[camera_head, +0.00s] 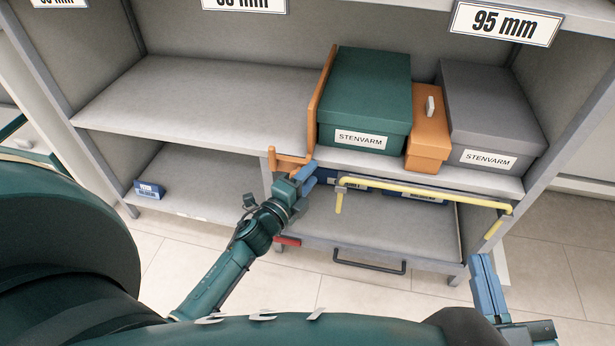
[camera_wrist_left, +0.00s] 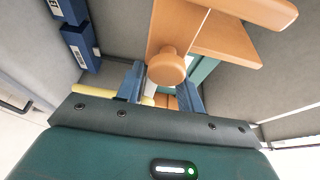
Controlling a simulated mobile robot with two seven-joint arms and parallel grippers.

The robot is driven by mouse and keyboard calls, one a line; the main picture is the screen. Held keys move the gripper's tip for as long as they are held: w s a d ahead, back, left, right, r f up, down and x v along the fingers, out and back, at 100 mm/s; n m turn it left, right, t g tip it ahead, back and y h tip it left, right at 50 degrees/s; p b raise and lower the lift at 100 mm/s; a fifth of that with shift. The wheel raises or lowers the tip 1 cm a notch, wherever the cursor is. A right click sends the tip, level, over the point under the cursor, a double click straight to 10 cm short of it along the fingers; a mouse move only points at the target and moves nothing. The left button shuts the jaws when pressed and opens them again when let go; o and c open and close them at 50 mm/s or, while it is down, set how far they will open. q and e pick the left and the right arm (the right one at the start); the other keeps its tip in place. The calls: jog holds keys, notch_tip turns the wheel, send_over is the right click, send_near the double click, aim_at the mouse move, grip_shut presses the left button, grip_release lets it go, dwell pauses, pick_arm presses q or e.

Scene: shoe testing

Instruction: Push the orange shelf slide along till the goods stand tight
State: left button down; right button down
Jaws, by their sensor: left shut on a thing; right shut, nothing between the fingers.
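The orange shelf slide (camera_head: 322,100) stands upright on the middle shelf, close against the left side of the green box (camera_head: 365,95); any narrow gap there is hard to see. A smaller orange box (camera_head: 428,145) with a pale tab stands between the green box and the grey box (camera_head: 490,110). My left gripper (camera_head: 303,178) is at the slide's front bracket below the shelf edge. In the left wrist view its blue fingers are shut on the slide's round knob (camera_wrist_left: 167,67). My right gripper (camera_head: 486,287) is shut and empty at the lower right, apart from the shelf.
The shelf left of the slide (camera_head: 200,100) is bare. A yellow rail (camera_head: 425,190) runs below the shelf front, above a lower tray with a dark handle (camera_head: 370,266). A small blue box (camera_head: 150,189) stands on the lower left shelf. A post (camera_head: 530,200) bounds the right side.

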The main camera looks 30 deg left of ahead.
pick_arm(q)
jog(key=shift+d+r+h, duration=0.25)
jog(key=shift+d+h, duration=0.05)
jog(key=shift+d, duration=0.45)
jog(key=c, duration=1.1)
grip_release()
jog(key=shift+a+f, duration=0.1)
jog(key=shift+f, duration=0.05)
jog(key=s, duration=0.4)
jog(key=s+a+p, duration=0.1)
jog(key=s, duration=0.3)
jog(key=s+a, duration=0.1)
jog(key=s, duration=0.4)
jog(key=shift+p, duration=0.3)
